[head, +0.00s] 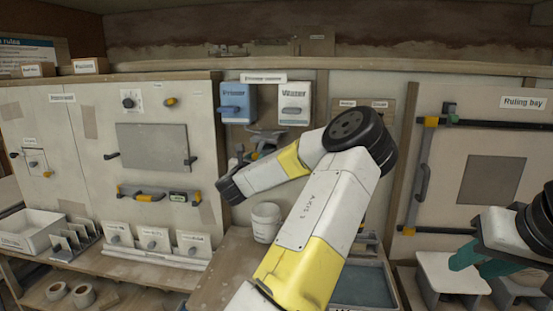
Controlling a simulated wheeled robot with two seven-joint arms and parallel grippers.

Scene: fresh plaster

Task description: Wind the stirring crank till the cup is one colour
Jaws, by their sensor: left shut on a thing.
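My left arm rises from the bottom middle, bends at a black elbow, and its forearm reaches down left to a dark wrist joint. Behind the wrist, below the dispensers, is a small grey fixture (265,139) with dark, blue and yellow parts, mostly covered.
A blue Primer dispenser (235,103) and a white Water dispenser (294,103) hang on the back wall. A white bucket (266,222) stands below the forearm. A blue-grey tray (365,286) is right of my upper arm. Whitish stands (450,272) are under the right gripper.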

